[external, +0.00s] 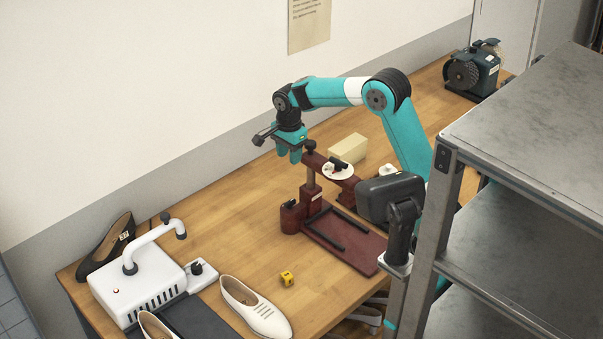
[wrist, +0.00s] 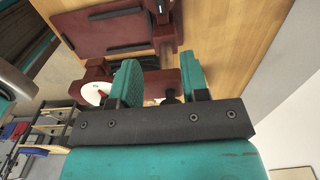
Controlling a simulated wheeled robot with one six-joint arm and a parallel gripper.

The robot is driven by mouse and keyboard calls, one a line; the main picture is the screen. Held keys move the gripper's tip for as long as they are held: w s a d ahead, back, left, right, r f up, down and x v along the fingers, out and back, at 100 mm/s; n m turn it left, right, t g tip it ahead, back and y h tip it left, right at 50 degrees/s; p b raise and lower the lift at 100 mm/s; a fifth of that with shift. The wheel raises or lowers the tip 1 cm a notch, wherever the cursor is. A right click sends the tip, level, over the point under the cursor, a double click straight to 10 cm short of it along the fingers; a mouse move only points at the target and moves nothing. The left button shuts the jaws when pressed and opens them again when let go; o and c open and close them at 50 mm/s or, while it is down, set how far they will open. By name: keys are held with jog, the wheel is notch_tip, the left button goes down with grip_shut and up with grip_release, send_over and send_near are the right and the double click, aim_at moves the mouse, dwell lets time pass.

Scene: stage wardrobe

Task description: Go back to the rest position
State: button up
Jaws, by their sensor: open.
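My gripper (external: 288,155) is above the workbench, just beside the upper left end of the dark red stand's arm in the external view. Its two teal fingers are apart with nothing visible held between them. In the wrist view the open fingers (wrist: 158,75) point toward the dark red stand (wrist: 118,35), with its white disc (wrist: 93,94) partly hidden beside one finger. The stand (external: 312,207) is upright on the wooden bench (external: 240,205). My arm reaches from the right, bent at the elbow, not folded.
A cream block (external: 348,148) lies behind the stand. A grinder (external: 472,72) stands far back; a metal shelf (external: 540,120) is at right.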

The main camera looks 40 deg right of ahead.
jog(key=shift+r, duration=0.3)
jog(key=s+a+r+n+y, duration=0.1)
jog(key=s+a+n, duration=0.2)
jog(key=s+n, duration=0.6)
jog(key=s+a+n+y, duration=0.2)
jog(key=s+n, duration=0.5)
jog(key=s, duration=0.4)
jog(key=s+a+r+n+y, duration=0.1)
jog(key=s+a+n, duration=0.2)
jog(key=s+n, duration=0.6)
notch_tip(320, 180, up, 24)
jog(key=p, duration=2.5)
jog(key=shift+s, duration=0.35)
jog(key=shift+o, duration=0.2)
jog(key=shift+d, duration=0.1)
